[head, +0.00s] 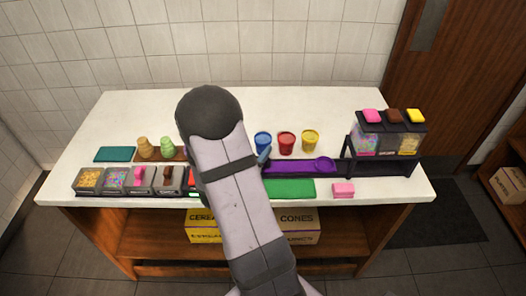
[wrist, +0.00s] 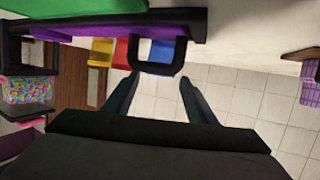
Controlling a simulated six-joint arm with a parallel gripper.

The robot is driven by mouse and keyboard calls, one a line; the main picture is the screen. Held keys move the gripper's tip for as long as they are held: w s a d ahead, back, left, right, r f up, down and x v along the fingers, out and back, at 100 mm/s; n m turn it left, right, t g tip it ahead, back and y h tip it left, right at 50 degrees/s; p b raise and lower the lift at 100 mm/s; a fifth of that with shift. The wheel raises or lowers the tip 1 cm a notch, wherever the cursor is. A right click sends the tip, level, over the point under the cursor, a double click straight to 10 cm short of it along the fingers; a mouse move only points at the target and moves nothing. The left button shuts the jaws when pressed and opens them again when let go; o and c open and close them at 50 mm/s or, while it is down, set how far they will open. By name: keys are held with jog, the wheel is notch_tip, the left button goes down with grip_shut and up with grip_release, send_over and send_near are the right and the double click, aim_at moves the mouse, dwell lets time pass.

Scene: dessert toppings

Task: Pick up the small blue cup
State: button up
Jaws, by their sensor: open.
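The small blue cup (head: 263,138) stands on the white counter, at the left end of a row with a red cup (head: 286,142) and a yellow cup (head: 310,142). In the wrist view the blue cup (wrist: 161,50) shows partly through a dark loop (wrist: 158,70) that hides some of it. My gripper (wrist: 157,84) is open and empty, its two fingers apart below the loop in the picture. In the head view my arm hides most of the gripper. The distance from the fingers to the cup is hard to tell.
A purple tray (head: 292,168) in a dark frame lies in front of the cups, with a green mat (head: 290,188) nearer. A topping dispenser (head: 388,143) stands at right. Topping bins (head: 115,181) and cone stacks (head: 168,146) are at left. The counter (head: 240,105) behind is clear.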

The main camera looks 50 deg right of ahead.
aim_at(266, 136)
jog(key=shift+p+x, duration=0.85)
jog(key=shift+x, duration=2.8)
jog(key=c, duration=0.7)
